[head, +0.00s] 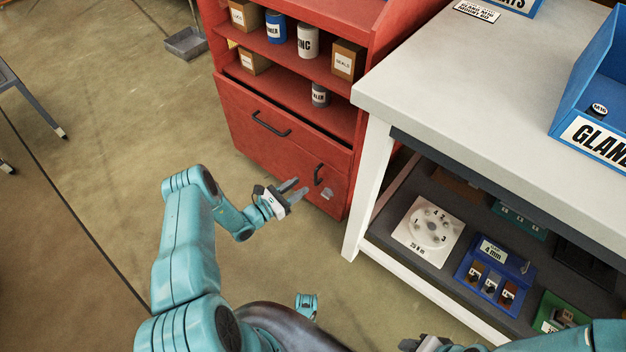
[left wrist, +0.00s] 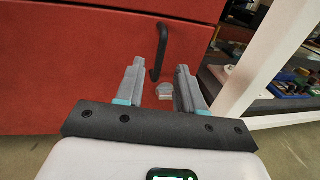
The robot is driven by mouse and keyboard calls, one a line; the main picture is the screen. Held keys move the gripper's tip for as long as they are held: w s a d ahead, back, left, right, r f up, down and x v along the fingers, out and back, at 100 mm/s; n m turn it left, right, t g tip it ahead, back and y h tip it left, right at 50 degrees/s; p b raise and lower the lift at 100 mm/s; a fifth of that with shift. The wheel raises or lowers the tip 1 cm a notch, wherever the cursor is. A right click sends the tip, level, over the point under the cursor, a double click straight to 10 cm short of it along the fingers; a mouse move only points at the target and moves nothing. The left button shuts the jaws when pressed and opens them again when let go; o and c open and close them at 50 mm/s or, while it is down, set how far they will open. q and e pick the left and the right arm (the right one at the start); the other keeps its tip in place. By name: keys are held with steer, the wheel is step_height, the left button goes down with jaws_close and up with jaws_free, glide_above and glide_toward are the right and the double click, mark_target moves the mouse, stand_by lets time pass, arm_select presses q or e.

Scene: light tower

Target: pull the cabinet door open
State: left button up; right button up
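The red cabinet (head: 240,108) stands at the top middle of the head view. Its lower front has a black vertical handle (head: 318,174) on the right, on what looks like the door, which is closed. My left gripper (head: 296,190) is open and empty, just in front and left of this handle. In the left wrist view the handle (left wrist: 159,50) shows beyond and between the two open fingertips (left wrist: 160,75), apart from them. A small grey fitting (head: 327,193) sits below the handle. My right gripper (head: 424,344) shows only partly at the bottom edge; its fingers are unclear.
A wider black handle (head: 270,124) is on the cabinet front to the upper left. Shelves above hold cans and boxes. A white-legged workbench (head: 450,75) stands close on the right, its leg (head: 367,190) near the cabinet.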

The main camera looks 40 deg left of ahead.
arm_select(q)
steer(key=b+x, duration=0.1)
steer(key=x, duration=0.5)
steer(key=shift+w+d, duration=0.1)
jaws_close()
